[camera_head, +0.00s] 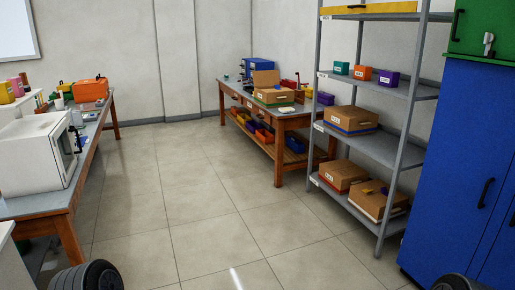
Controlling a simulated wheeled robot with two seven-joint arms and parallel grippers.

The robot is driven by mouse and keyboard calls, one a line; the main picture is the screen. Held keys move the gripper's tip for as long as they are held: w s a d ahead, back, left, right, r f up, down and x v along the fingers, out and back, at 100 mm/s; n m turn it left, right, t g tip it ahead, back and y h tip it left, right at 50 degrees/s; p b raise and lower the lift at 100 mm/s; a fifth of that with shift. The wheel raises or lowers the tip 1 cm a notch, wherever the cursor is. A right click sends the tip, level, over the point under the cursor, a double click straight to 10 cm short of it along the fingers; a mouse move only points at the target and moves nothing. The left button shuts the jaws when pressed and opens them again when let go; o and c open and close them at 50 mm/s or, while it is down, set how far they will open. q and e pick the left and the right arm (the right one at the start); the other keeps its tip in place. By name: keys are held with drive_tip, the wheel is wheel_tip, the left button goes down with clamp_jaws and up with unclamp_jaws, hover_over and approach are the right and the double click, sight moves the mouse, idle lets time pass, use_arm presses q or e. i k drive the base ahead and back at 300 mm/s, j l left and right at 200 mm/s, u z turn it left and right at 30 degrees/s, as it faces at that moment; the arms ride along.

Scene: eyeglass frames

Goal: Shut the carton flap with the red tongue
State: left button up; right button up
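An open cardboard carton (273,97) stands on the wooden table at the back, with what looks like a raised flap (265,78) at its rear. It is small and far off, and I cannot make out a red tongue on it. Some red items (288,85) show just behind it to the right, too small to identify. More cardboard cartons sit on the grey shelf: one (351,118) on the middle shelf and two on the bottom shelf (343,174) (377,203). Neither gripper is in view.
The wooden table (300,121) has colored bins on its lower shelf. The grey rack (392,150) and blue cabinet (445,170) stand at right. A left table (52,203) holds a white microwave-like box (35,155) and an orange case (90,90). The tiled floor (200,190) between is clear.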

sight(268, 77)
drive_tip(key=i+j+u, duration=0.45)
drive_tip(key=i, duration=0.45)
drive_tip(key=i+u, duration=0.4)
drive_tip(key=i, duration=3.95)
drive_tip(key=i+j, duration=0.1)
drive_tip(key=i, duration=1.6)
drive_tip(key=i+z, duration=0.45)
drive_tip(key=i+j+z, duration=0.3)
drive_tip(key=z, duration=0.15)
drive_tip(key=i+j+z, duration=1.05)
drive_tip(key=j+z, duration=0.25)
drive_tip(key=j, duration=0.2)
drive_tip(key=i+j+z, duration=0.15)
drive_tip(key=j+z, duration=0.3)
drive_tip(key=j, duration=0.15)
drive_tip(key=j+z, duration=0.4)
drive_tip(key=j, duration=0.25)
drive_tip(key=k+j+z, duration=0.1)
drive_tip(key=j+z, duration=0.35)
drive_tip(key=j, duration=0.25)
